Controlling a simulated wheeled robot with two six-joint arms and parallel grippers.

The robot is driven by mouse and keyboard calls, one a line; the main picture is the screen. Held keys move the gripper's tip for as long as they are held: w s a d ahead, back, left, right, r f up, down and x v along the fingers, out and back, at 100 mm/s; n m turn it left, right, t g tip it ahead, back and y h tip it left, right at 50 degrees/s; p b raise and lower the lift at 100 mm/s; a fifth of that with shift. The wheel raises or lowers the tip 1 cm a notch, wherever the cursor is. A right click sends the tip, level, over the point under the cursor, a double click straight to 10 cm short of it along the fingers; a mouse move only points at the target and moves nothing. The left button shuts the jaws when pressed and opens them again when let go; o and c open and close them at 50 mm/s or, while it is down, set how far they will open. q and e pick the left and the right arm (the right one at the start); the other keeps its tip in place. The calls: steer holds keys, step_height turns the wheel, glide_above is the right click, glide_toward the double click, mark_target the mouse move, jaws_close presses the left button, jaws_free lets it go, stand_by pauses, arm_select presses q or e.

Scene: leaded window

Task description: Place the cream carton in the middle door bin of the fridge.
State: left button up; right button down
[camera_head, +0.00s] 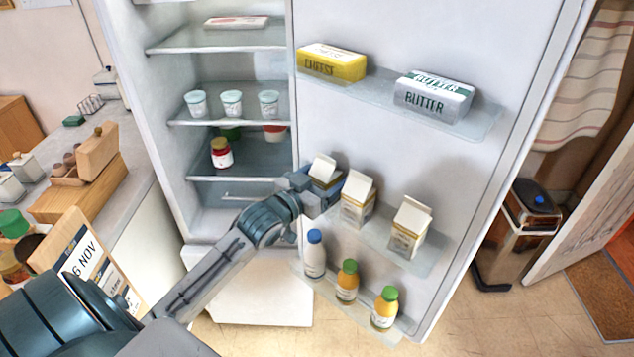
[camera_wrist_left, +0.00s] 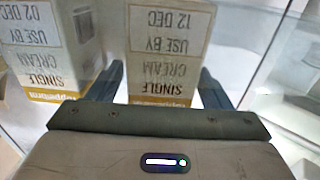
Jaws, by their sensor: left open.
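A white-and-tan cream carton (camera_head: 323,170) is at the hinge-side end of the middle door bin (camera_head: 425,256), upright. In the left wrist view this carton (camera_wrist_left: 168,45) appears upside down, reading "12 DEC". My left gripper (camera_head: 322,192) is open, with a finger on each side of it; whether they touch it is unclear. The gripper also shows in the left wrist view (camera_wrist_left: 160,88). A second cream carton (camera_head: 358,198) stands beside it, and its label in the left wrist view (camera_wrist_left: 48,45) reads "02 DEC". A third carton (camera_head: 409,227) stands farther right. My right gripper is out of view.
The upper door bin holds cheese (camera_head: 332,63) and butter (camera_head: 434,95). The lower bin holds several bottles (camera_head: 347,282). Fridge shelves at left hold white cups (camera_head: 232,103) and a jar (camera_head: 221,153). A counter (camera_head: 138,172) with a date sign (camera_head: 88,262) is at left.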

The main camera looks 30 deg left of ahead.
mark_target(317, 183)
arm_select(q)
steer(key=shift+s, duration=0.3)
steer(key=s, duration=0.2)
steer(key=s+a, duration=0.1)
steer(key=s, duration=0.2)
steer(key=s+b, duration=0.1)
steer(key=s, duration=0.1)
steer(key=shift+s+a, duration=0.15)
steer(key=shift+s, duration=0.1)
steer(key=shift+s+a, duration=0.2)
steer(key=shift+s, duration=1.65)
